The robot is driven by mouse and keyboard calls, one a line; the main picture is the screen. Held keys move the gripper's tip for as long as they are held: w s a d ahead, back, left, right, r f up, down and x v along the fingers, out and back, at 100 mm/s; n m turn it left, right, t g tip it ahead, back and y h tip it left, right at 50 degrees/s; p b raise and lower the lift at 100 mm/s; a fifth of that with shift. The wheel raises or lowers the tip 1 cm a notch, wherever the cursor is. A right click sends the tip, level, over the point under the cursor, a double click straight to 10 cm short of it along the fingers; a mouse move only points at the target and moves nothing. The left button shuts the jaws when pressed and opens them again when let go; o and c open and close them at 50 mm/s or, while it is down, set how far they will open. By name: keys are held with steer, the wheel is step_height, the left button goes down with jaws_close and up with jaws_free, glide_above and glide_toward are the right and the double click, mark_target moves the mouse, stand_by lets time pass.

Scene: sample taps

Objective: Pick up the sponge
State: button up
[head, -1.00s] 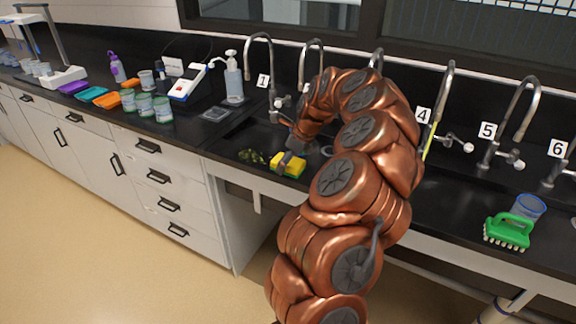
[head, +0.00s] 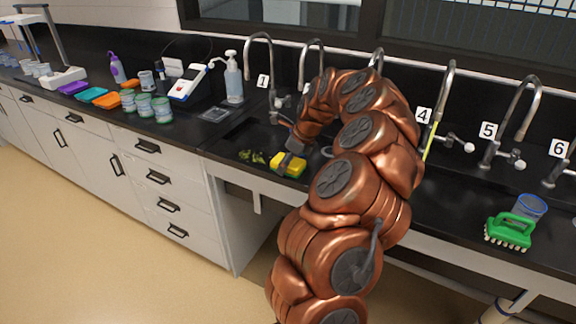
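The sponge (head: 291,170), yellow with a darker green layer, lies on the black counter near its front edge, in front of the taps. My gripper (head: 287,160) is right at the sponge, its grey fingers pointing down at the sponge's left part and overlapping it in the picture. The fingers are small here, and I cannot tell whether they are open or shut on the sponge. My copper-coloured arm hides part of the counter and some taps to the right.
A dark green leafy clump (head: 252,156) lies just left of the sponge. Several numbered taps line the back. A pump bottle (head: 234,80) and jars (head: 162,109) stand left.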

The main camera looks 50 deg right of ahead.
steer(key=c, duration=0.4)
steer(key=shift+r, duration=0.15)
steer(key=shift+r+p, duration=0.2)
steer(key=shift+p, duration=0.2)
steer(key=shift+r+b, duration=0.75)
steer(key=shift+r, duration=0.9)
steer(key=s+a+b, duration=0.1)
steer(key=s+a, duration=0.2)
steer(key=s, duration=0.1)
steer(key=s+a+r+b, duration=0.1)
steer(key=s+a, duration=0.2)
steer(key=s, duration=0.1)
steer(key=s+a+b, duration=0.2)
steer(key=s+a, duration=0.1)
steer(key=s, duration=0.2)
steer(key=shift+s+r, duration=0.1)
steer(key=shift+r, duration=0.15)
